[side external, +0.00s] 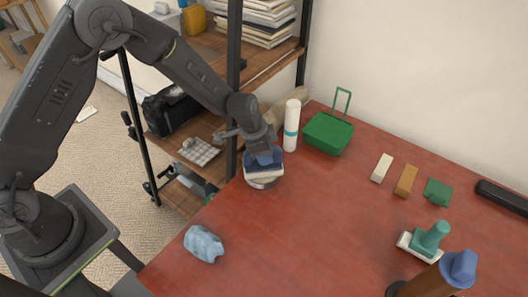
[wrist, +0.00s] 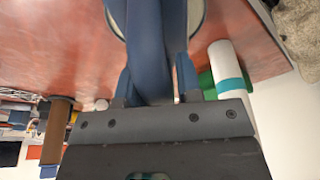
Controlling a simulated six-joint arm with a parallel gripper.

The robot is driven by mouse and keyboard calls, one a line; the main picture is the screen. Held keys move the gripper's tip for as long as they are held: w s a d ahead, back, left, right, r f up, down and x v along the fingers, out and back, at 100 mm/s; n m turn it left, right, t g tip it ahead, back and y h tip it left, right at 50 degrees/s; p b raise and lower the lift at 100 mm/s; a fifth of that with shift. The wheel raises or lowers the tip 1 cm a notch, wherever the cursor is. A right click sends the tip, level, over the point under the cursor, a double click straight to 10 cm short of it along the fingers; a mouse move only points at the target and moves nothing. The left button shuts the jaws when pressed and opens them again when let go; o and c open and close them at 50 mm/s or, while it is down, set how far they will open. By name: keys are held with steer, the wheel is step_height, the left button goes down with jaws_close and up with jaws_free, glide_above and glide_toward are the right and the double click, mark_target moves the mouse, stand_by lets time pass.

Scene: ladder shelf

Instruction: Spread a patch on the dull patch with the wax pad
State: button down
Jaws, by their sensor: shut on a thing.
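My gripper (side external: 262,152) is shut on the blue handle of the wax pad (side external: 264,168) near the back left edge of the red table. The pad has a pale body and sits on or just over a round, low tin (side external: 262,183); I cannot tell if they touch. In the wrist view the blue handle of the wax pad (wrist: 147,45) stands between my fingers, with part of the tin's pale rim (wrist: 198,18) beyond it. I cannot make out a distinct dull patch on the red tabletop (side external: 310,225).
A blue cloth (side external: 203,243) lies front left. Small blocks, a teal-handled tool (side external: 428,238) and a brown cylinder (side external: 428,284) are right. The table's middle is clear.

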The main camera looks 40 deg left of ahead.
steer(key=shift+r, duration=3.5)
steer(key=s+a+n+t+y, duration=0.1)
steer(key=s+a+n+y, duration=0.1)
steer(key=s+a+n, duration=0.7)
steer(key=shift+s+a+f, duration=0.15)
steer(key=shift+a+f, duration=0.25)
steer(key=shift+a, duration=0.05)
